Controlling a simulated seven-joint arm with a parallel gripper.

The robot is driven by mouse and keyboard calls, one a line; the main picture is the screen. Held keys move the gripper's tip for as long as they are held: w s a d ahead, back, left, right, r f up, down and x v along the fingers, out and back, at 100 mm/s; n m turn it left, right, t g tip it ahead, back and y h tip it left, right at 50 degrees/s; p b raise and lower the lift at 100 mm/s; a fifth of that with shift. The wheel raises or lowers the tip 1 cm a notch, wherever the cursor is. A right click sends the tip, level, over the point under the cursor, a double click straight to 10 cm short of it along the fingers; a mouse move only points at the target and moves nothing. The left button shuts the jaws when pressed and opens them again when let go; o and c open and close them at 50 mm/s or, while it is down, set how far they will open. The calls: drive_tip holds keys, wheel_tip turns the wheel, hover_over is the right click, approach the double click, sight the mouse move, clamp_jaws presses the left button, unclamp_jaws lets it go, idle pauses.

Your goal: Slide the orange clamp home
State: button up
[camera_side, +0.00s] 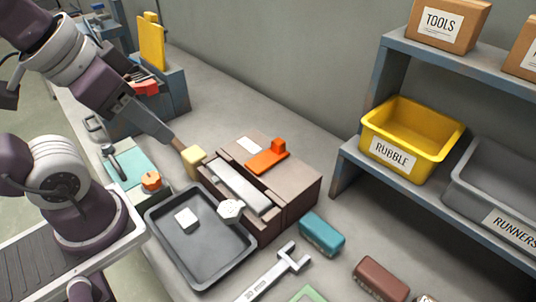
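The orange clamp (266,160) lies on top of a brown two-part block (300,180), with its raised end toward the back right. A long pale metal bar (238,187) sits in the open recess along the block's front left. My gripper (181,147) reaches in from the upper left, left of the block and apart from the clamp. A pale yellow piece (193,159) is at its tip, close to the block's left corner. The fingers are too small to tell whether they grip this piece. A white hexagonal piece (230,209) is at the front end of the bar.
A teal block (322,235), a grey wrench-like tool (275,274) and a brown block (381,278) lie at right. A shelf (350,152) holds yellow (452,145) and grey (470,190) bins. The bench behind the block is clear.

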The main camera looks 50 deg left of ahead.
drive_tip(key=shift+o, duration=0.8)
drive_tip(key=shift+w+r, duration=0.1)
drive_tip(key=shift+w, duration=0.15)
drive_tip(key=g, duration=0.5)
hover_over(279, 141)
drive_tip(key=s, duration=0.1)
wheel_tip(279, 141, down, 11)
drive_tip(key=shift+s+a+f, duration=0.1)
drive_tip(key=shift+f, duration=0.05)
drive_tip(key=shift+g, duration=0.3)
drive_tip(key=f, duration=0.5)
drive_tip(key=w+f, duration=0.1)
drive_tip(key=f, duration=0.2)
drive_tip(key=shift+w+f, duration=0.1)
drive_tip(key=shift+f, duration=0.6)
drive_tip(key=shift+c, duration=0.2)
clamp_jaws()
